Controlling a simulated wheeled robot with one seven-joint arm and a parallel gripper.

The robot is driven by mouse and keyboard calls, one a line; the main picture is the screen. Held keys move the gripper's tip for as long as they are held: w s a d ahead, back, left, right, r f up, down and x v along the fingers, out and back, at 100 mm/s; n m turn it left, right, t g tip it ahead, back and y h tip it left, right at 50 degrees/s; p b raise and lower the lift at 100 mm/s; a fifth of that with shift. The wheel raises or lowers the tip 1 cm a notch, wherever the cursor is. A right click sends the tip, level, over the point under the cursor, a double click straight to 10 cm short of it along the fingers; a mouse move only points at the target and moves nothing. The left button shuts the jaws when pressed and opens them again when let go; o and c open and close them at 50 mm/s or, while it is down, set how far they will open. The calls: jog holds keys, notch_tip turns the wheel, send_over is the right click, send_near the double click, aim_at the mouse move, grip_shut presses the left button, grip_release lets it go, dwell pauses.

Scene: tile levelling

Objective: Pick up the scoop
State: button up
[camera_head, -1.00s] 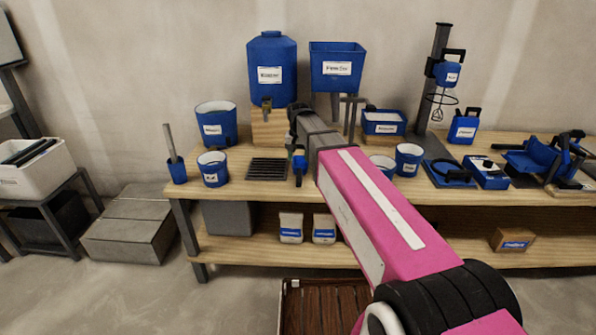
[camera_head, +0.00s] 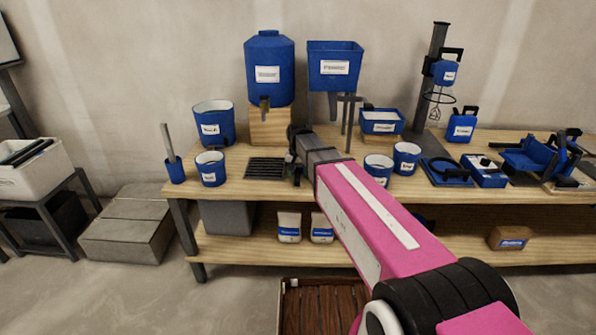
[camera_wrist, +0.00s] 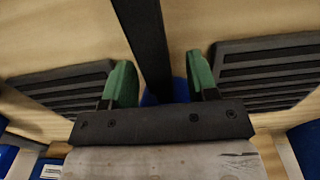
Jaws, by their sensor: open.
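My gripper (camera_wrist: 158,68) is open in the wrist view, its two green fingertips on either side of a long dark bar (camera_wrist: 143,35). The bar appears to be the scoop's handle, with a blue part (camera_wrist: 180,90) partly hidden behind the fingers. A gap shows between the bar and the right finger. In the head view my gripper is down at the bench top beside the slatted dark grate (camera_head: 266,168); the arm and gripper hide most of the scoop there.
The wooden bench (camera_head: 232,189) carries a blue tank (camera_head: 269,50), a blue hopper (camera_head: 335,85), and blue buckets (camera_head: 211,180) left of my gripper. More buckets (camera_head: 407,170) stand close right of my arm. In the wrist view dark grates lie left (camera_wrist: 60,90) and right (camera_wrist: 265,75).

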aim_at(297, 171)
grip_shut()
jog(key=shift+r, duration=0.1)
jog(key=shift+r, duration=0.4)
jog(key=r, duration=0.3)
jog(key=shift+s+a+r, duration=0.15)
jog(key=shift+s+r, duration=0.05)
jog(key=shift+r, duration=0.1)
jog(key=s+a+r, duration=0.6)
jog(key=s, duration=0.3)
jog(key=shift+s+r, duration=0.15)
jog(key=shift+r, duration=0.1)
